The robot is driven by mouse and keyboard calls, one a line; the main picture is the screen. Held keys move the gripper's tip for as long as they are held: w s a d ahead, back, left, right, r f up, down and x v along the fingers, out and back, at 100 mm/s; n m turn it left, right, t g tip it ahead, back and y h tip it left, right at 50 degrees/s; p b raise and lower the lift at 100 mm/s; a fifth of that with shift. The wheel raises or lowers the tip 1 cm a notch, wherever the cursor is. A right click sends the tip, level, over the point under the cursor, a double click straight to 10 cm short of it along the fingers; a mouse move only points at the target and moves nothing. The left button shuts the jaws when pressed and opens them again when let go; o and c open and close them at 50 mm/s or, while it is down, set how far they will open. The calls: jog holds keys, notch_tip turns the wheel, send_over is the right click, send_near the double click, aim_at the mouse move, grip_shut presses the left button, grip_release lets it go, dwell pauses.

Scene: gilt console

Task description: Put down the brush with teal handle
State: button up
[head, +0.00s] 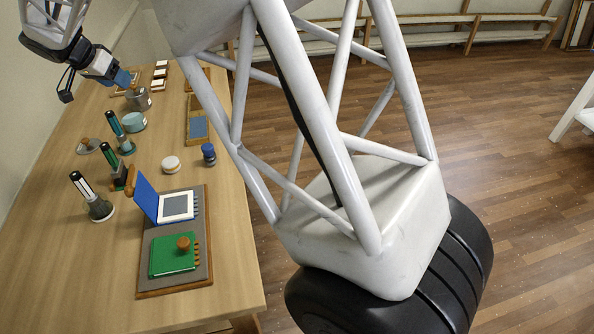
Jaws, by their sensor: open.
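My gripper (118,77) is at the upper left, above the far part of the table, with blue at its tip. It is open, and no brush can be made out in it. A slim upright thing with a teal and dark handle (114,123) stands in a small base on the table, nearer than my gripper and apart from it. It may be the teal-handled brush, but its bristles cannot be made out. A similar upright piece with a black and white handle (81,185) stands in a grey-green base closer to the front.
A grey mat board (148,280) carries a green book (168,262) with a wooden knob and an open blue case (147,199). A teal bowl (134,122), grey pot (138,100), round white tin (171,164) and blue jar (208,152) stand behind. The table's (230,270) front right is clear.

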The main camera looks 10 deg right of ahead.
jog(key=s+d+r+n+g+y, duration=0.1)
jog(key=s+d+r, duration=0.1)
jog(key=s+d, duration=0.6)
jog(key=s+d+r+n, duration=0.15)
jog(key=s+d, duration=0.25)
jog(key=d, duration=0.8)
jog(key=s+d+r+n+g+y, duration=0.1)
jog(key=s+d+r, duration=0.2)
jog(key=s+d, duration=0.55)
jog(key=s+d+f+n+y, duration=0.1)
jog(key=s+d+f, duration=0.2)
jog(key=s+d, duration=0.5)
jog(key=s+d+f+n+y, duration=0.1)
jog(key=s+d+f, duration=0.3)
jog(key=s+d, duration=0.5)
jog(key=s+n, duration=0.1)
jog(key=s, duration=0.7)
jog(key=shift+s+d+f, duration=0.15)
jog(key=shift+s+f, duration=0.15)
jog(key=shift+s, duration=0.05)
